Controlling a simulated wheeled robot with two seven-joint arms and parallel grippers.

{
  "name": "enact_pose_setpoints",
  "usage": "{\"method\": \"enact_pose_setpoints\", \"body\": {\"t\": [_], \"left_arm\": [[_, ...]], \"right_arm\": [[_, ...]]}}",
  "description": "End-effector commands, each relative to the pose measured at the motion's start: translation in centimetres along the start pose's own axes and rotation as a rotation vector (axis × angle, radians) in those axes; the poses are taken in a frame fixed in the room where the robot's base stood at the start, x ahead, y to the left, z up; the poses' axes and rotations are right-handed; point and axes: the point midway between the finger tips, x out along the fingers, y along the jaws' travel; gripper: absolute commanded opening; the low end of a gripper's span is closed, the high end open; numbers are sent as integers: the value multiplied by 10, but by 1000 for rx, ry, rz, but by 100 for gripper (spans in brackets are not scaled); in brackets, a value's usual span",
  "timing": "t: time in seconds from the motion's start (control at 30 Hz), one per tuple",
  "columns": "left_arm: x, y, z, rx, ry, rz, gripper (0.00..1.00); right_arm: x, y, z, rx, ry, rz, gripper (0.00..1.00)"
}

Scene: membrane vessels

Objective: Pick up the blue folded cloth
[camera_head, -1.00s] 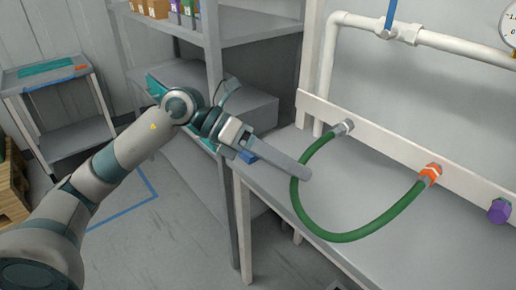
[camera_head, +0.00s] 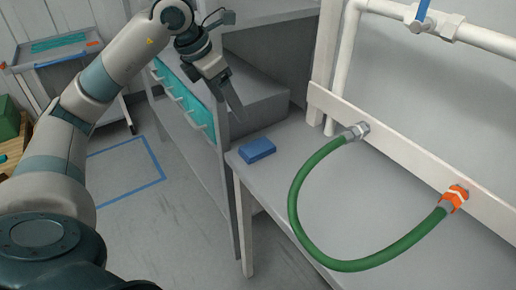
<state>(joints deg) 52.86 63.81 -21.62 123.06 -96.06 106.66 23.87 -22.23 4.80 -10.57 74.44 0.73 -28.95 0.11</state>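The blue folded cloth (camera_head: 257,150) lies flat on the grey bench top, near its far left corner. My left gripper (camera_head: 236,112) hangs above and slightly left of the cloth, pointing down, apart from it. Its fingers show nearly edge-on as one dark grey shape, so I cannot tell how far apart they are. No object shows in it. My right gripper is not in view.
A green hose (camera_head: 300,215) loops over the bench from a metal fitting (camera_head: 357,131) to an orange fitting (camera_head: 454,197), right of the cloth. The bench (camera_head: 340,205) is clear inside the loop. A grey shelf unit with teal drawers (camera_head: 184,103) stands left behind.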

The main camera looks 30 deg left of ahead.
Motion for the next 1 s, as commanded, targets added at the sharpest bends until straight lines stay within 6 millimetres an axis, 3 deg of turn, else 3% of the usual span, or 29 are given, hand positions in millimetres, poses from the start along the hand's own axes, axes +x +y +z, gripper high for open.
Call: {"method": "enact_pose_setpoints", "body": {"t": [0.27,0.8,1.0], "left_arm": [[17,-1,0,1,3,-3,70],[107,-2,0,1,2,-4,70],[122,-2,0,1,0,-2,70]], "right_arm": [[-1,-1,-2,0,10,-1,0],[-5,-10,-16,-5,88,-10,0],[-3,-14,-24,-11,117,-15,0]]}}
